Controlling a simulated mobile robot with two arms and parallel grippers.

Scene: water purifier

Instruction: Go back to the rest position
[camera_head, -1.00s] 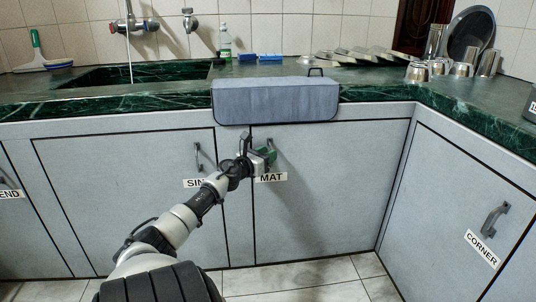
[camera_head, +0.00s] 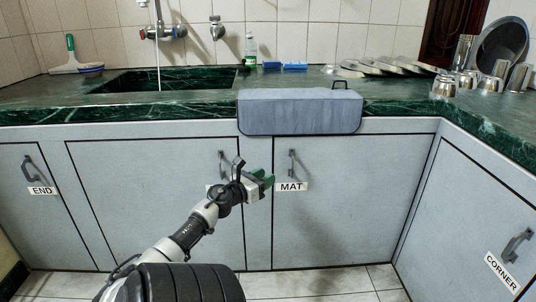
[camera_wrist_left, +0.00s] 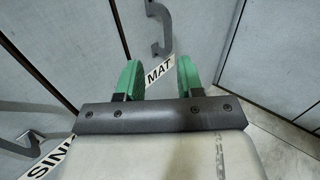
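My left gripper (camera_head: 264,180) is in front of the lower cabinets, just left of the MAT label (camera_head: 291,187). In the left wrist view its two green fingers (camera_wrist_left: 160,78) stand apart with nothing between them, so it is open and empty. The MAT door handle (camera_head: 292,164) is up and to the right of the fingers, apart from them; it also shows beyond the fingertips in the left wrist view (camera_wrist_left: 161,30). The MAT door (camera_head: 345,215) looks shut. My right gripper is not in view.
The green counter (camera_head: 180,112) holds a sink (camera_head: 170,82) with water running from the tap (camera_head: 160,32). A grey-blue mat (camera_head: 300,113) hangs over the counter's edge. Steel cups (camera_head: 487,84) stand at the right. The END handle (camera_head: 32,172) and CORNER handle (camera_head: 516,245) stick out from their doors.

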